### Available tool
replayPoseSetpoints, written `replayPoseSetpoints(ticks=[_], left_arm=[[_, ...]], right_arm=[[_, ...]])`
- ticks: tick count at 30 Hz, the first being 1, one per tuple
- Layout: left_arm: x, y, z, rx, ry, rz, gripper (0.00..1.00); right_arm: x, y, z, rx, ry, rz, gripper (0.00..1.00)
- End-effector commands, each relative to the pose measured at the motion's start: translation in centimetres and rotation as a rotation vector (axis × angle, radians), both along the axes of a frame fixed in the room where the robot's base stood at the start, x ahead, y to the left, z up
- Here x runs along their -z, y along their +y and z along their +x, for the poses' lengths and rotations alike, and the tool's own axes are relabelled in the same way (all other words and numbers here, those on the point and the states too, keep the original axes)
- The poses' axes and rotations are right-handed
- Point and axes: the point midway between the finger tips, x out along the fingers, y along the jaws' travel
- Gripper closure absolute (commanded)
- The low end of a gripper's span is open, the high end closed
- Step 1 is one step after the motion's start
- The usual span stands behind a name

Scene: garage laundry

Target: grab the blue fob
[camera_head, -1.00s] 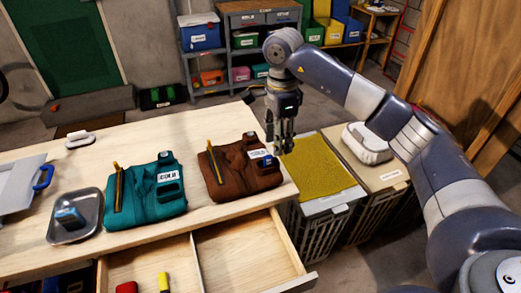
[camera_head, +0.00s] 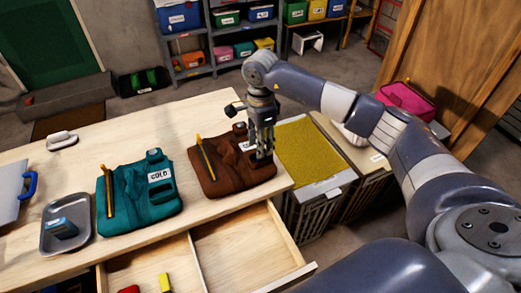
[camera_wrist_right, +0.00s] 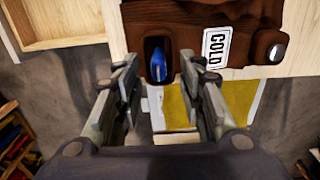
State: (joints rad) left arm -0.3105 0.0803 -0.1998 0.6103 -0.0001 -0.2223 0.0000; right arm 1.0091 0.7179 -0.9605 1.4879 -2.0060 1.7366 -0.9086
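The blue fob (camera_wrist_right: 158,65) shows in the right wrist view, inside a dark pocket-like opening of the brown folded garment (camera_wrist_right: 200,35). In the head view the brown garment (camera_head: 222,178) lies near the table's right end, and my gripper hides the fob. My right gripper (camera_head: 264,155) points down over the garment's right part. In the wrist view its two fingers are apart, one to each side of the fob; I cannot tell whether they touch it. My left gripper is not in view.
A teal garment (camera_head: 140,205) with a COLD label lies left of the brown one. A metal tray (camera_head: 50,245) holds a blue item. An open drawer (camera_head: 245,245) juts out in front. Bins with a yellow top (camera_head: 308,150) stand beyond the table's right edge.

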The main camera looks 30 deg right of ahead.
Motion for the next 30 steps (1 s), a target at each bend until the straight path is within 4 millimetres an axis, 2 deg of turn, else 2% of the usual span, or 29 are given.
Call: replayPoseSetpoints(ticks=[1, 6, 13, 14, 18, 19, 30], left_arm=[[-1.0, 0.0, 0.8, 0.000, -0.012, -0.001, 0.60], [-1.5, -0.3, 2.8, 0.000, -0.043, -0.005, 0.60], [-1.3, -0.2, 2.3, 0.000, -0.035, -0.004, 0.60], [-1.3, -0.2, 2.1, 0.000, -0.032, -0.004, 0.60], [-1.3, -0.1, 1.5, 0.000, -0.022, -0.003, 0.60], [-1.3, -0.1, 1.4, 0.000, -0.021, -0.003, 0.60], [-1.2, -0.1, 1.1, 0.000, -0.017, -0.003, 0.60]], right_arm=[[0.4, 0.1, -0.2, 0.000, 0.004, 0.000, 0.63], [2.3, 0.1, -0.1, 0.000, 0.001, 0.000, 0.63], [2.6, 0.0, 0.0, 0.000, -0.001, 0.000, 0.63], [2.6, 0.0, 0.0, 0.000, -0.001, 0.000, 0.66], [2.6, 0.0, 0.0, 0.000, -0.001, 0.000, 0.97], [2.6, 0.0, 0.0, 0.000, -0.001, 0.000, 1.00], [2.5, 0.0, 0.0, 0.000, -0.002, 0.000, 1.00]])
